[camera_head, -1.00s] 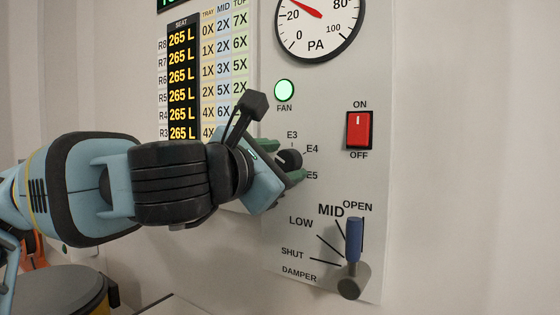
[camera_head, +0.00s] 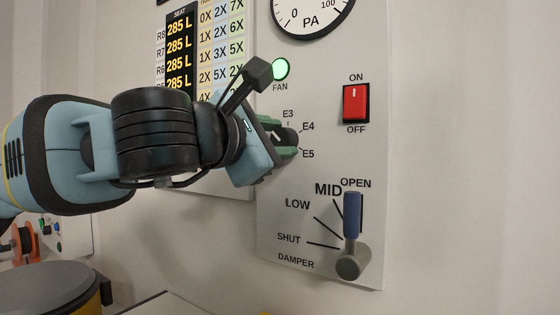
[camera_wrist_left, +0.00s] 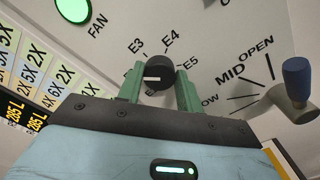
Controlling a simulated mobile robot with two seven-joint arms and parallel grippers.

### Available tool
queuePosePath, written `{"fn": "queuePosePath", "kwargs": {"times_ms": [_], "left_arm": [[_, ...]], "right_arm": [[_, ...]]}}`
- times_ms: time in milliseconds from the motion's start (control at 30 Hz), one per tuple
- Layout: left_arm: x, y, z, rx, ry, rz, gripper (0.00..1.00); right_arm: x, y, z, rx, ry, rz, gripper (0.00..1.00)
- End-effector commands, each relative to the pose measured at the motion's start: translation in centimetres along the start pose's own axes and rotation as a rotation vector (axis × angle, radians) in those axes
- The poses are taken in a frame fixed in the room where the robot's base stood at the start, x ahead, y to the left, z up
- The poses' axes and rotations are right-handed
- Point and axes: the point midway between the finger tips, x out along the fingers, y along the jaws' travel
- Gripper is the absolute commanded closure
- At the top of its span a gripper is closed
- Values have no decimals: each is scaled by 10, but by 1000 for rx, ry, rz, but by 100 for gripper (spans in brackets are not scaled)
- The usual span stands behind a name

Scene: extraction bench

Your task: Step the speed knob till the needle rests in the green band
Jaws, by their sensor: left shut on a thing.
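The dark round speed knob (camera_head: 290,138) sits on the grey panel with labels E3, E4 and E5 around its right side. My left gripper (camera_head: 278,138) is shut on it, one green finger on each side. In the left wrist view the knob (camera_wrist_left: 160,75) shows between the fingers, with a white mark on its left part. Its left labels are partly hidden by a finger. The PA gauge (camera_head: 312,18) is cut off by the top edge; only its lower dial shows, and neither needle nor green band is visible. My right gripper is not in view.
The fan lamp (camera_head: 281,69) glows green above the knob. A red ON/OFF switch (camera_head: 356,104) is to the right. The blue damper lever (camera_head: 352,214) stands near OPEN below right. A SEAT display (camera_head: 180,52) reads 285 L in its visible rows.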

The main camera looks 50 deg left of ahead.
Motion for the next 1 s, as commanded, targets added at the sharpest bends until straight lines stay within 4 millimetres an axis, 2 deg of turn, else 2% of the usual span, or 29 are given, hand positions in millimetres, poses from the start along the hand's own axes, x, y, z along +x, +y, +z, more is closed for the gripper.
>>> {"fn": "queuePosePath", "kwargs": {"times_ms": [200, 400, 700, 1000], "left_arm": [[1, -4, -2, 189, 2, 0, 87], [0, -3, -1, 377, 1, 0, 87], [0, -3, -1, 618, 2, -1, 87], [0, -3, -1, 761, 1, -2, 87]], "right_arm": [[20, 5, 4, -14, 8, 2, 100], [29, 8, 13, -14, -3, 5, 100], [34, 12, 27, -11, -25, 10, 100], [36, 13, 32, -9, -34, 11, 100]]}}
